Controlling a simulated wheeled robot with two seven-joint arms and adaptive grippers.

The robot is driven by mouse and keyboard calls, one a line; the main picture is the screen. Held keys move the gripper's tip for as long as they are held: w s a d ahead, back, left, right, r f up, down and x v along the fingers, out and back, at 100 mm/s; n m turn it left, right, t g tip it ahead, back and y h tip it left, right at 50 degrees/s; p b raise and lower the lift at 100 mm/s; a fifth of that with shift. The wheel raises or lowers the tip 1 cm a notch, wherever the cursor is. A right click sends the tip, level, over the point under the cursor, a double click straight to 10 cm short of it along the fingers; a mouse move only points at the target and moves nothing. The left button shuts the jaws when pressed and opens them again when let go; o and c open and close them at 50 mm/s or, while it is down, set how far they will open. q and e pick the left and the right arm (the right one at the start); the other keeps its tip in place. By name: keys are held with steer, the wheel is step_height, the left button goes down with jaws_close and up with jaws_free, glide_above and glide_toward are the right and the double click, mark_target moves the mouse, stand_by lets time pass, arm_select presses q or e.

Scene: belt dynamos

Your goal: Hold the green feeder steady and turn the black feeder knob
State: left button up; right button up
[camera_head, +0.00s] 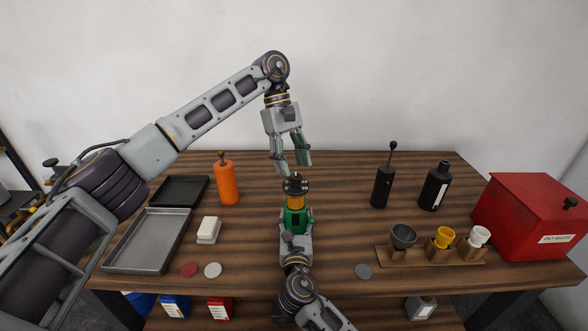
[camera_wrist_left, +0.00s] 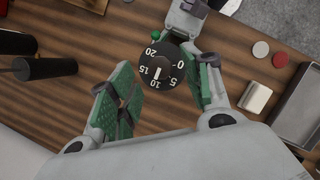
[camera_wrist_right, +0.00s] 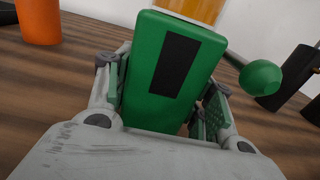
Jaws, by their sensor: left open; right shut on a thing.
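The green feeder (camera_head: 294,219) stands on the wooden table near its middle, with an amber section above its green body. It fills much of the right wrist view (camera_wrist_right: 170,75), where a green ball-ended lever (camera_wrist_right: 260,77) sticks out to the right. The black knob (camera_head: 295,185) is on top; its dial numbers show in the left wrist view (camera_wrist_left: 161,66). My right gripper (camera_head: 294,232) is shut on the green body from the near side. My left gripper (camera_head: 292,168) points down just above the knob, open, with its fingers on either side in the left wrist view and no clear contact.
An orange grinder (camera_head: 227,183) and trays (camera_head: 147,241) stand left, with a white block (camera_head: 208,231) nearby. A black grinder (camera_head: 382,186), a black bottle (camera_head: 435,186), a wooden cup holder (camera_head: 430,257) and a red box (camera_head: 530,217) stand right. Table around the feeder is mostly clear.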

arm_select(q)
steer(key=v, duration=0.9)
arm_select(e)
steer(key=shift+f, duration=0.25)
arm_select(q)
steer(key=shift+r, duration=0.1)
arm_select(e)
steer(key=o, duration=1.6)
steer(key=shift+r, duration=0.1)
steer(key=shift+s, duration=0.1)
